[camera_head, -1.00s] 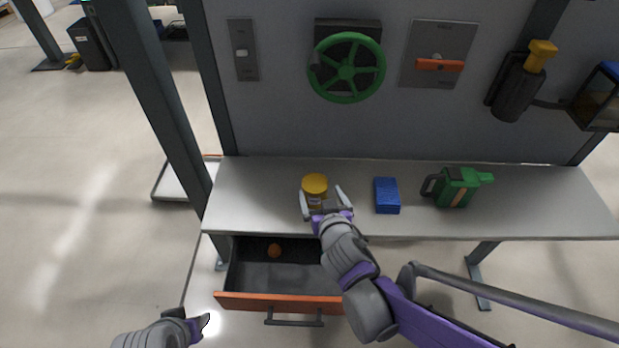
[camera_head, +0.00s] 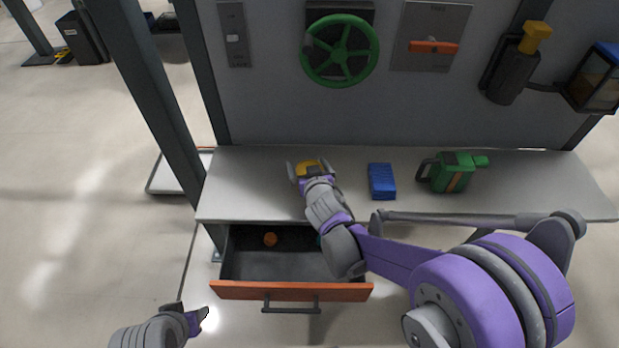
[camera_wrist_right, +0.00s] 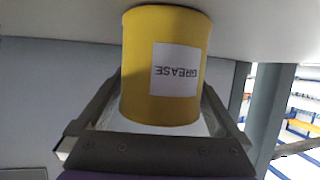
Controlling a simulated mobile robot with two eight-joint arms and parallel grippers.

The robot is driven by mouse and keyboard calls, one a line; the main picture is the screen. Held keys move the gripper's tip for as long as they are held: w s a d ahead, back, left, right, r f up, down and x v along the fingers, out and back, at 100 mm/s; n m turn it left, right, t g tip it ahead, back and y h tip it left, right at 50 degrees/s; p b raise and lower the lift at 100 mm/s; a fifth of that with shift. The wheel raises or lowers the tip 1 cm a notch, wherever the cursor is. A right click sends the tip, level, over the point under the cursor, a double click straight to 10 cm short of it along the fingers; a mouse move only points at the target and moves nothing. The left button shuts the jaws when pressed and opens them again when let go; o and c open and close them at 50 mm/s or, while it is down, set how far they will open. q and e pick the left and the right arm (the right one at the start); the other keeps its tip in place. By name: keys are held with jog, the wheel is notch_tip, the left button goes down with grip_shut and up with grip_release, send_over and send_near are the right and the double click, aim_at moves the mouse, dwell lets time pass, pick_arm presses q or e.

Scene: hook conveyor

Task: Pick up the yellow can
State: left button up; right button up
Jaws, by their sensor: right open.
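The yellow can (camera_head: 311,167) stands on the grey workbench (camera_head: 250,190), partly hidden behind my right gripper in the head view. In the right wrist view the yellow can (camera_wrist_right: 166,60) is large and close, with a white label reading GREASE. My right gripper (camera_head: 309,172) is open, with one finger on each side of the can. In the wrist view the fingers (camera_wrist_right: 160,105) flank the can; I cannot tell whether they touch it. My left gripper (camera_head: 204,318) is low at the left, away from the bench; its jaws cannot be made out.
A blue box (camera_head: 382,181) and a green jug (camera_head: 452,172) stand to the right on the bench. A green handwheel (camera_head: 340,50) is on the panel behind.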

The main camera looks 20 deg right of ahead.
jog(key=shift+c, duration=0.3)
jog(key=c, duration=1.5)
jog(key=shift+o, duration=0.2)
jog(key=shift+r, duration=0.15)
